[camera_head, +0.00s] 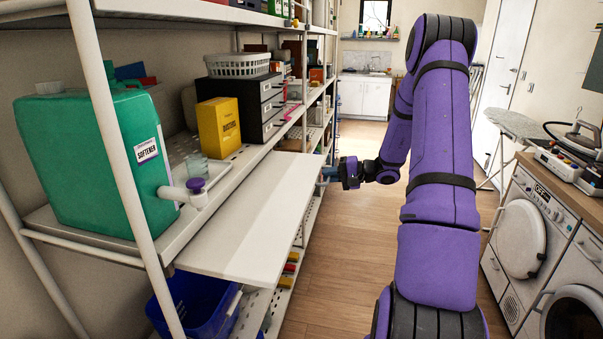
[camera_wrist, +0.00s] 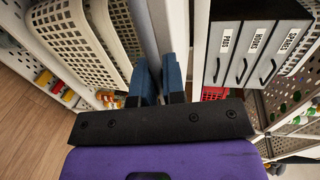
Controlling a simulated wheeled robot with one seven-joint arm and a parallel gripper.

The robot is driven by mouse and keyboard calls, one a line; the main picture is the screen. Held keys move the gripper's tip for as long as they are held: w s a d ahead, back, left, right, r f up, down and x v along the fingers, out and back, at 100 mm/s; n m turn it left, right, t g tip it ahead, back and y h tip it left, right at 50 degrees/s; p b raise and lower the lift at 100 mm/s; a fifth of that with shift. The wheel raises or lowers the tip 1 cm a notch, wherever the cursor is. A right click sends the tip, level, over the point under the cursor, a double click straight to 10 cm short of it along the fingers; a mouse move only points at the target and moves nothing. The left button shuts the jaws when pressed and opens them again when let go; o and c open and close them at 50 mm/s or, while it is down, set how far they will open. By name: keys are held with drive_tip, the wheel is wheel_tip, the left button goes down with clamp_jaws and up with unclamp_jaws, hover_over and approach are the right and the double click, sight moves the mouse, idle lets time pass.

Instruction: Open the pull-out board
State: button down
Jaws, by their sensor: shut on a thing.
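The white pull-out board (camera_head: 245,215) lies flat below the shelf with the drawer unit and projects out over the aisle. My gripper (camera_head: 326,174) is at the far outer end of the board, at its right edge in the head view. In the wrist view the blue fingers of my gripper (camera_wrist: 159,80) are shut on the edge of the board (camera_wrist: 163,28), a pale strip running up between them. The exact contact is partly hidden by the fingers and the gripper body.
A green softener jug (camera_head: 90,165), a glass (camera_head: 197,164), a yellow box (camera_head: 219,126) and a black drawer unit (camera_head: 250,100) stand on the shelf above. A blue basket (camera_head: 185,305) is below the board. Washing machines (camera_head: 545,235) line the right; the wooden floor (camera_head: 345,260) between is clear.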

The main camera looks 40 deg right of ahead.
drive_tip(key=f+v, duration=0.2)
drive_tip(key=v, duration=0.6)
drive_tip(key=shift+s+d, duration=0.35)
drive_tip(key=shift+s, duration=0.2)
drive_tip(key=shift+r, duration=0.1)
drive_tip(key=c, duration=1.2)
unclamp_jaws()
drive_tip(key=shift+c, duration=0.2)
drive_tip(key=v, duration=1)
drive_tip(key=shift+s+d, duration=0.2)
drive_tip(key=shift+s, duration=0.05)
